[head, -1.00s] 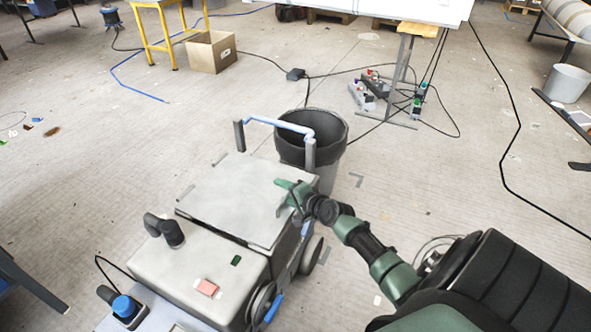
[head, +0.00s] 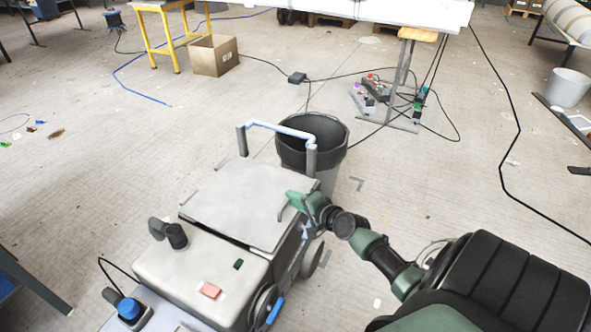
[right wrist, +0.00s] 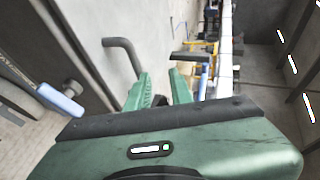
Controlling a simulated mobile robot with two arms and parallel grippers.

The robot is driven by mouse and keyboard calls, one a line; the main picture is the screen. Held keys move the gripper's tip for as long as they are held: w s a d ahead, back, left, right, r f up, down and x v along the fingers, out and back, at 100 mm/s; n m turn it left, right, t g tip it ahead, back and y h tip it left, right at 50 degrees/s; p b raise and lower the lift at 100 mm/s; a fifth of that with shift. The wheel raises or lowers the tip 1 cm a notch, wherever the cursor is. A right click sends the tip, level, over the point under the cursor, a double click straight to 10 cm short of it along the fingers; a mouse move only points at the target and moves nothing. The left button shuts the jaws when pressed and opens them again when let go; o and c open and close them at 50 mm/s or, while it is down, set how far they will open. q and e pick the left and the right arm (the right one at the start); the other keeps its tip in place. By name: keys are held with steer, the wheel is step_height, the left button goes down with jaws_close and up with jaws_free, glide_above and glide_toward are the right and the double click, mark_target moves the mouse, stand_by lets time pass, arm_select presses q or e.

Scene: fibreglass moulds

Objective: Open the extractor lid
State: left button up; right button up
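The extractor (head: 190,262) is a grey wheeled machine at the lower middle of the head view. Its flat lid (head: 238,200) lies shut on the rear part, with a dark gap along its front edge. A thin grey bar handle (head: 281,214) is at the lid's right edge. My right gripper (head: 292,199) is green, beside the lid's right edge close to the handle. In the right wrist view its fingers (right wrist: 161,76) are apart with nothing between them. A bent grey bar (right wrist: 120,45), apparently the handle, is left of the fingers. My left gripper is out of view.
A blue-topped push handle (head: 280,129) rises behind the lid, with a black bin (head: 312,150) just beyond. A dark bent pipe (head: 168,233) stands on the extractor's front. Cables cross the floor; floor right of the bin is mostly clear.

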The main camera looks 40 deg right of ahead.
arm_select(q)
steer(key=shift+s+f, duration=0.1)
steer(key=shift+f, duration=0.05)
arm_select(e)
steer(key=shift+s+f, duration=0.1)
steer(key=shift+s, duration=0.05)
steer(key=shift+s, duration=0.1)
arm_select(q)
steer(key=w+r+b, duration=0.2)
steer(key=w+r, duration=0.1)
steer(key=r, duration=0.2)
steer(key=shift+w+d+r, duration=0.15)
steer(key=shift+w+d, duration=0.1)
arm_select(e)
steer(key=s, duration=1.3)
steer(key=shift+a+r, duration=0.15)
steer(key=shift+r, duration=0.1)
steer(key=shift+f, duration=0.1)
